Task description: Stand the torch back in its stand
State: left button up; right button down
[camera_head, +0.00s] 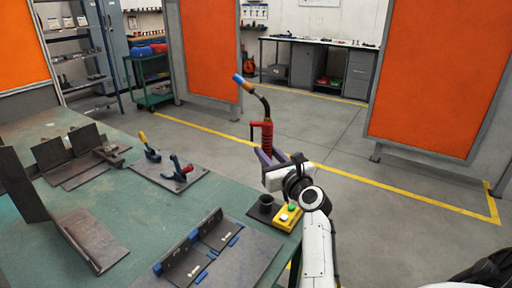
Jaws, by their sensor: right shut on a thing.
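The torch has a red handle (267,135), a thin dark curved neck and a blue and copper-coloured tip, which points up and to the left. My right gripper (270,157) is shut on the lower part of the handle and holds the torch roughly upright, above the table's right edge. A small dark cup (266,202) on a flat dark base, which looks like the stand, is on the table below the gripper. The torch is apart from it. The handle's lower end is hidden by the gripper. My left gripper is not in view.
A yellow box with buttons (287,217) sits right beside the dark cup. The green table (125,210) also bears toggle clamps on a plate (170,178), angled steel plates (65,155) and a front fixture with blue pieces (205,255). Open floor lies beyond the right edge.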

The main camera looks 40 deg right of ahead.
jog(key=shift+s+f, duration=0.1)
jog(key=shift+f, duration=0.45)
notch_tip(320, 180, down, 3)
jog(key=shift+s+r+b, duration=0.15)
jog(key=shift+r+b, duration=0.05)
jog(key=shift+b, duration=0.1)
jog(key=shift+f, duration=0.65)
jog(key=shift+f+b, duration=0.25)
jog(key=shift+b, duration=0.05)
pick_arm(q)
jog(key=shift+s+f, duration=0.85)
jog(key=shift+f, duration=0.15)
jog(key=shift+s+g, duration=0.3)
pick_arm(e)
jog(key=shift+a, duration=0.1)
pick_arm(q)
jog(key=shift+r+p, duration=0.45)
jog(key=shift+p, duration=0.15)
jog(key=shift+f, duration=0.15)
pick_arm(e)
jog(key=shift+f, duration=0.2)
pick_arm(q)
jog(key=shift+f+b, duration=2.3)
jog(key=shift+b, duration=0.15)
pick_arm(e)
jog(key=shift+f, duration=2.7)
